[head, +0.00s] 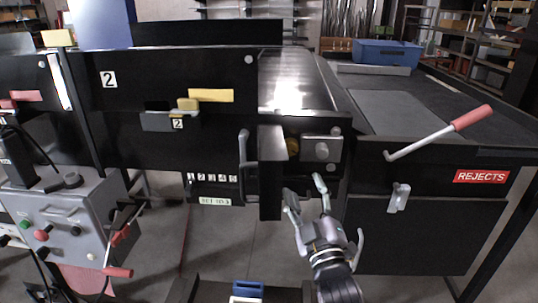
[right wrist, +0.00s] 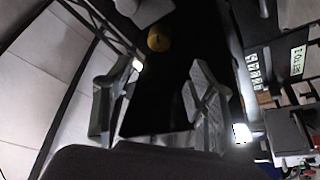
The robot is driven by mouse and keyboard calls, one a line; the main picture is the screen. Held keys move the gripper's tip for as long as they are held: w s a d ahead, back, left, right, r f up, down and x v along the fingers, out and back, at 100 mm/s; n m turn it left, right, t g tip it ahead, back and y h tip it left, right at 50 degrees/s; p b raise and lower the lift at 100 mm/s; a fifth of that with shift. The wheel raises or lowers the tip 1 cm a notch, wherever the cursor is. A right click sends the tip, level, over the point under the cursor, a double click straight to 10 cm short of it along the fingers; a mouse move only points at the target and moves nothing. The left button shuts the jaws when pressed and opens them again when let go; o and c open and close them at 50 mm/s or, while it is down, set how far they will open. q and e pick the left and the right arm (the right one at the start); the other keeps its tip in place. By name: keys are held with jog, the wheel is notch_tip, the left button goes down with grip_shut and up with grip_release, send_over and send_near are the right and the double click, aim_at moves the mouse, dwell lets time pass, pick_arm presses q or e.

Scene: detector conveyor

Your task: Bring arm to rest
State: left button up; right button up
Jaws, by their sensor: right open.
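My right gripper (head: 306,196) is open and empty in the head view, its arm coming up from the bottom right of centre. It is in front of the conveyor's black front, just below a small panel with a grey latch block (head: 321,149). In the right wrist view the two fingers of the right gripper (right wrist: 158,92) stand apart with a dark surface between and beyond them. A yellow round knob (right wrist: 158,40) shows above them there. My left gripper is not in view.
A black door with a handle (head: 243,165) stands beside the gripper. A red-handled lever (head: 440,133) sticks out above the REJECTS bin (head: 425,235) on the right. A grey control box (head: 72,225) stands at left. A blue crate (head: 387,52) sits at the back right.

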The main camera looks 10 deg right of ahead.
jog(key=s+d+f+m+g, duration=0.15)
jog(key=s+f+g, duration=0.25)
jog(key=f, duration=0.5)
jog(key=s+d+f+m+g, duration=0.15)
jog(key=s+f+g, duration=0.3)
jog(key=f, duration=0.45)
jog(key=s+f+m+g, duration=0.1)
jog(key=s+f+g, duration=0.25)
jog(key=s, duration=0.35)
jog(key=s+a+f+m+g, duration=0.1)
jog(key=s+f+g, duration=0.2)
jog(key=s+f, duration=0.3)
jog(key=s+f+m+g, duration=0.2)
jog(key=s+f+g, duration=0.1)
jog(key=s, duration=0.6)
notch_tip(320, 180, down, 25)
jog(key=s+g, duration=0.1)
jog(key=s+d+f+g, duration=0.1)
jog(key=s+d+f, duration=0.1)
jog(key=s+f, duration=1.4)
jog(key=shift+s+d+f+n, duration=0.25)
jog(key=shift+s+d+n, duration=0.15)
jog(key=shift+s, duration=0.1)
